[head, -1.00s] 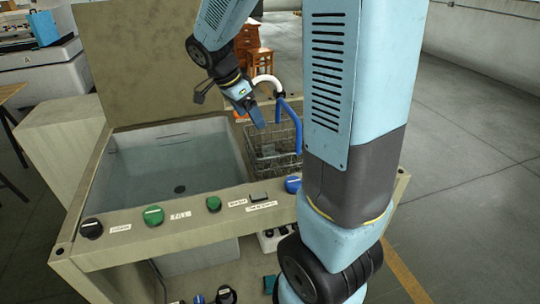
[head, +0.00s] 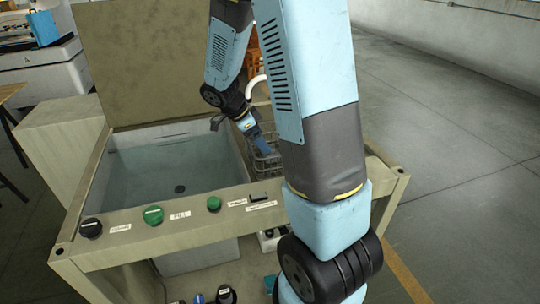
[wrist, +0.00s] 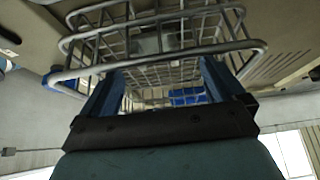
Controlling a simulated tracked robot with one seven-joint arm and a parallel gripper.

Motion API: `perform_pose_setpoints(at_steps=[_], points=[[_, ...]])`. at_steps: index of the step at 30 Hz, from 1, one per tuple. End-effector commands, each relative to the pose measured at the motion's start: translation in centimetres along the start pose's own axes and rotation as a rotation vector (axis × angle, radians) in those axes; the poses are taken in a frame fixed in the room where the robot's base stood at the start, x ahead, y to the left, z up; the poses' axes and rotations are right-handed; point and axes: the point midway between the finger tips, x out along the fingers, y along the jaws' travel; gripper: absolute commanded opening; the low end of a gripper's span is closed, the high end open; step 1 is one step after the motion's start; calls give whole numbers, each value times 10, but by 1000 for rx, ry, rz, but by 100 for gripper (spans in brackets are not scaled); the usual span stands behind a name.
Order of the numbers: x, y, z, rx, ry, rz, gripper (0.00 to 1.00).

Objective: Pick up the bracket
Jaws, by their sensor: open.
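The wire basket (head: 262,166) stands at the right of the tank, partly hidden behind my arm. It also fills the upper middle of the wrist view (wrist: 85,47). My gripper (head: 264,146) is at the basket, pointing down, with nothing seen between its fingers. In the wrist view its two blue fingers (wrist: 160,70) are spread apart against the basket's mesh. A flat grey piece (wrist: 165,40) shows through the wires, beyond the fingertips. It may be the bracket, but its shape is not clear.
The tank (head: 178,170) lies left of the basket. Its front ledge carries a black knob (head: 91,228) and green knobs (head: 153,215). A white curved pipe (head: 255,81) rises beside the basket. The floor at right (head: 460,170) is clear.

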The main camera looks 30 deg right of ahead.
Motion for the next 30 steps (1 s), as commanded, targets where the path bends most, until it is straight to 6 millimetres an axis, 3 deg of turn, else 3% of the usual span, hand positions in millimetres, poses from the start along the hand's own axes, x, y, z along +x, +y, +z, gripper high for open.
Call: perform_pose_setpoints(at_steps=[7,16,26,30], points=[[16,2,0,-2,1,3,96],[53,6,1,-1,0,2,96],[59,5,1,0,-1,1,96],[59,5,1,0,-1,1,82]])
